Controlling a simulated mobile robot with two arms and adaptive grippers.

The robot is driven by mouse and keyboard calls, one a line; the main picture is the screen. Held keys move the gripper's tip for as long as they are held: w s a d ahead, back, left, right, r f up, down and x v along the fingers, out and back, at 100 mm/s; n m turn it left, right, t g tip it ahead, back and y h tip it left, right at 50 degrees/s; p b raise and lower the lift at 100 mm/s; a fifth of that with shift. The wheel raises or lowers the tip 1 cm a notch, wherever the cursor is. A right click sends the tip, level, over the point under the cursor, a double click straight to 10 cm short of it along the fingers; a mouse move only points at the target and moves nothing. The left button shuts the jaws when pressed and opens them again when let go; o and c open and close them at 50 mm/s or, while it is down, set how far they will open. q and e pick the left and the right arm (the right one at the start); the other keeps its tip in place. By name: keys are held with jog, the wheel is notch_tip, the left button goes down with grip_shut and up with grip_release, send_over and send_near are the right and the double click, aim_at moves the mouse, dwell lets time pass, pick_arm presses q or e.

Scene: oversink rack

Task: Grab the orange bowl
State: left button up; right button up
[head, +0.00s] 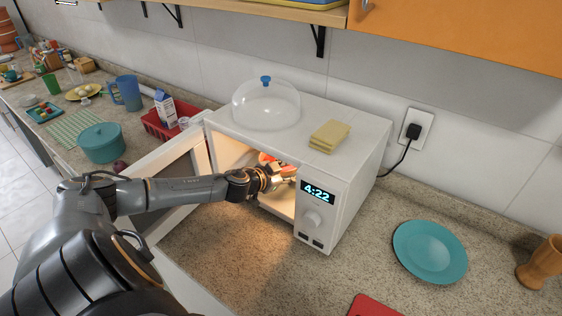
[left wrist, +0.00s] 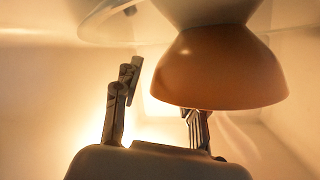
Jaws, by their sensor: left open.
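An orange bowl (left wrist: 220,72) shows large in the left wrist view, inside the lit microwave (head: 345,190). A pale piece joins it above, close to a clear glass disc (left wrist: 105,25). In the head view only a small orange-red part shows inside the microwave, mostly hidden by my gripper. My left gripper (head: 284,177) reaches in through the open microwave door (head: 178,185). In the left wrist view my left gripper (left wrist: 165,92) is open, with one finger left of the bowl and the other at its lower edge, partly hidden. Contact cannot be told. My right gripper is not in view.
A clear dome (head: 266,105) and yellow sponges (head: 330,135) sit on the microwave. A teal plate (head: 430,252) and a wooden cup (head: 542,262) stand to its right. A teal pot (head: 101,143) and red basket (head: 160,127) stand left.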

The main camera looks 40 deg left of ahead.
pick_arm(q)
grip_shut()
jog(key=shift+w, duration=0.1)
dwell(0.4)
